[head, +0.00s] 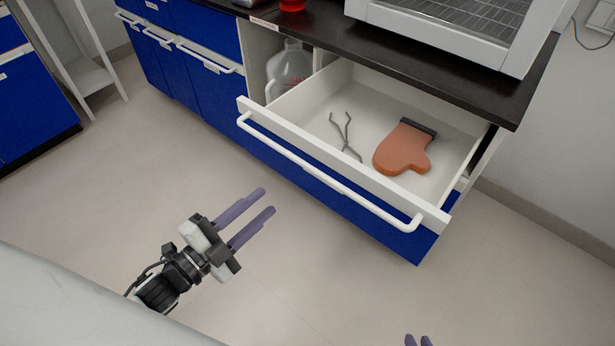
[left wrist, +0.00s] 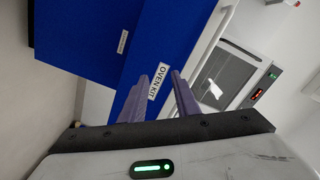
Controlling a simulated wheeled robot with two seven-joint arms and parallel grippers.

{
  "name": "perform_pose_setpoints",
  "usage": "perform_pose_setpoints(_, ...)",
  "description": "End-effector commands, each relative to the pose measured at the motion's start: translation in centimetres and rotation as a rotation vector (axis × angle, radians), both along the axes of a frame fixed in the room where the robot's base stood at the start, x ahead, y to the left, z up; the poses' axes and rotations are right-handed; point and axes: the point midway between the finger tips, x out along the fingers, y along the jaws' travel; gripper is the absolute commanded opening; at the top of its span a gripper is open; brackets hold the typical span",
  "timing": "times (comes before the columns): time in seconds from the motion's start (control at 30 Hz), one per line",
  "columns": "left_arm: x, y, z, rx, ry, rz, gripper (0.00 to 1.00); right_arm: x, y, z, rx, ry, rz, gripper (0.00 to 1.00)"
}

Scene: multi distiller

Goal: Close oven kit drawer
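The oven kit drawer (head: 255,122) is pulled open below the black counter in the head view. Its front is blue with a white top edge and a long white bar handle (head: 330,180). Inside lie an orange oven mitt (head: 402,149) and metal tongs (head: 345,136). In the left wrist view the blue front (left wrist: 190,50) carries an "OVEN KIT" label (left wrist: 158,82). My left gripper (head: 268,200) is open and empty, in front of and apart from the drawer. Only the purple fingertips of my right gripper (head: 418,341) show at the bottom edge.
An oven (head: 450,30) stands on the black counter (head: 340,55) above the drawer. A plastic jug (head: 290,68) sits in an open compartment left of the drawer. Closed blue cabinets (head: 205,80) continue leftward. The floor (head: 300,270) before the drawer is clear.

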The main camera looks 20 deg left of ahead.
Motion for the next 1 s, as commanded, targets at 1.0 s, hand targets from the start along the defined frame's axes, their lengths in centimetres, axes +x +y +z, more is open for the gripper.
perform_pose_setpoints(1.0,5.8,-7.0,7.1,0.431,-0.505,-0.333,0.29,-0.5,-0.3,-0.6,-0.003,0.005,0.003,0.17)
